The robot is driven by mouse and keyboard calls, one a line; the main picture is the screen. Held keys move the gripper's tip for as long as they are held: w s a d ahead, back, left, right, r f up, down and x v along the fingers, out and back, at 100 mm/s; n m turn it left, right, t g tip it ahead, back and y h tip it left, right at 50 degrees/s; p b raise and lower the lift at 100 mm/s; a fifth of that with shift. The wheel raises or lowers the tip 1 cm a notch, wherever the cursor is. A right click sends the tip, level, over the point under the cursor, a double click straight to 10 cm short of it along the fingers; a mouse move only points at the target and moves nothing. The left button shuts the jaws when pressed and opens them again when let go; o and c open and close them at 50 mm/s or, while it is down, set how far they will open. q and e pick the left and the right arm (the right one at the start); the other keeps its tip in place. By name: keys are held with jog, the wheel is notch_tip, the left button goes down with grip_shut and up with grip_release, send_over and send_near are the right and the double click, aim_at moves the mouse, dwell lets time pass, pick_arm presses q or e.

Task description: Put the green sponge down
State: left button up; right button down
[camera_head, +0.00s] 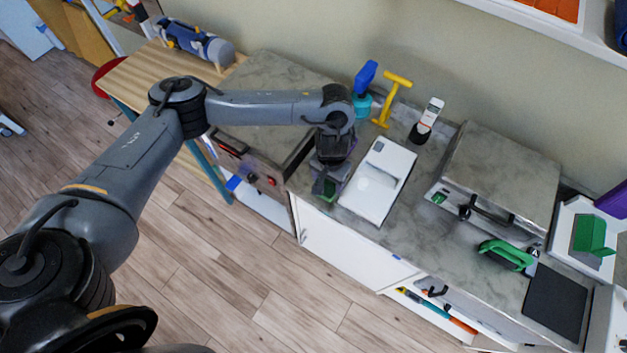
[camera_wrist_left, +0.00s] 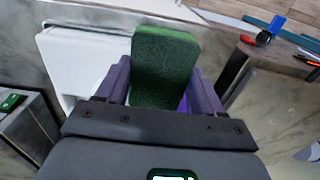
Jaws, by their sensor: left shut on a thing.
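The green sponge (camera_wrist_left: 163,65) stands between the purple fingers of my left gripper (camera_wrist_left: 160,90) in the left wrist view. The gripper is shut on it. In the head view my left gripper (camera_head: 328,180) is over the counter's front part, just left of a white box-like device (camera_head: 378,205). Only a small green part of the sponge (camera_head: 329,190) shows there, below the fingers. I cannot tell whether the sponge touches the counter. My right gripper is not in view.
The grey counter (camera_head: 435,240) has bare room right of the white device. A blue-and-teal bottle (camera_head: 364,85), a yellow T-shaped tool (camera_head: 391,97) and a white handheld device (camera_head: 428,118) stand behind. A metal box (camera_head: 500,180) and a green-handled item (camera_head: 507,254) are to the right.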

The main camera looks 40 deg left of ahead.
pick_arm(q)
jog(key=a+f, duration=0.1)
jog(key=a, duration=0.1)
jog(key=a+f+b, duration=0.1)
jog(key=a, duration=0.1)
jog(key=a+f+b, duration=0.1)
jog(key=a+f, duration=0.1)
jog(key=shift+w+a, duration=0.15)
jog(key=shift+w, duration=0.1)
notch_tip(320, 180, down, 4)
jog(key=shift+b, duration=1.2)
jog(key=shift+r, duration=0.1)
jog(key=o, duration=1.1)
